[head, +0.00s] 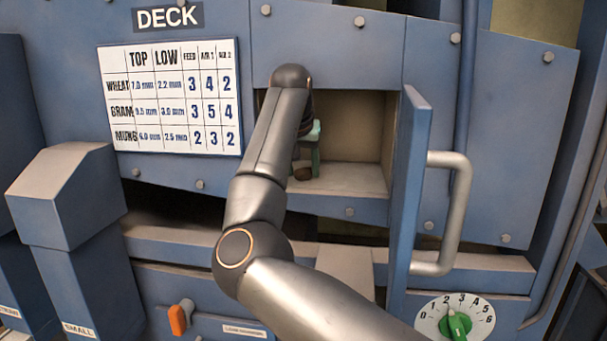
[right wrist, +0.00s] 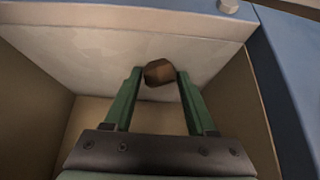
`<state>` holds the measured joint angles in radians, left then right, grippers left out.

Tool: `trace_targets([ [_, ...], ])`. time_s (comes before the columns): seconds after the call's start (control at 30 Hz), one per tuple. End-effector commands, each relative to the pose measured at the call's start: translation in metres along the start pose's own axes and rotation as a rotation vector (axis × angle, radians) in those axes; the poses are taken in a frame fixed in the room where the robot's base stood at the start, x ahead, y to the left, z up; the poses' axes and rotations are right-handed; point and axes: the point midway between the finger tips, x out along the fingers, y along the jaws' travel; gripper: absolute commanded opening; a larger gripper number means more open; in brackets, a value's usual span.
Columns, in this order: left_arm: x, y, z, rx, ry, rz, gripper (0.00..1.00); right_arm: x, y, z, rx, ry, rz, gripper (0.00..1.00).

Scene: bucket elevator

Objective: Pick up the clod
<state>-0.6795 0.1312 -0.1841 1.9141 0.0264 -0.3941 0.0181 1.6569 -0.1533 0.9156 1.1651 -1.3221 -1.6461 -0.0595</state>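The clod (head: 302,173) is a small dark brown lump on the pale floor of an open compartment in the blue machine. In the right wrist view the clod (right wrist: 159,73) sits between the fingertips of my right gripper (right wrist: 160,72). Its green fingers stand apart with the clod close to both inner faces; only thin gaps show, and firm contact is not visible. In the head view my right gripper (head: 311,150) reaches down inside the compartment, partly hidden behind my arm. My left gripper is not in view.
The compartment (head: 356,178) has tan walls close around the gripper. Its blue door (head: 412,180) stands open at the right, with a metal handle (head: 458,215). A settings chart (head: 170,98) is at left. A green dial knob (head: 457,325) and an orange lever (head: 178,319) are below.

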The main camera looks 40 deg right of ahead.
Motion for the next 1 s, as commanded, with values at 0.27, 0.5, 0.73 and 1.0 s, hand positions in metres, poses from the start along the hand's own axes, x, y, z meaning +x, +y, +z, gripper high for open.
trace_targets([
  [0.27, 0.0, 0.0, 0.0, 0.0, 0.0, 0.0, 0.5, 0.0, 0.0, 0.0, 0.0, 0.0, 0.0, 0.24],
  [0.5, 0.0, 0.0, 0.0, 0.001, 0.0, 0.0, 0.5, -0.001, 0.0, 0.0, 0.0, 0.001, 0.0, 0.0],
  [0.73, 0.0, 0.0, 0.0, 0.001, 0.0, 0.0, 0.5, -0.001, 0.0, 0.0, 0.0, 0.001, -0.001, 0.0],
  [1.0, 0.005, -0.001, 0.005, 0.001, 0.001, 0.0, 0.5, -0.024, -0.001, 0.006, 0.0, 0.003, -0.002, 0.0],
])
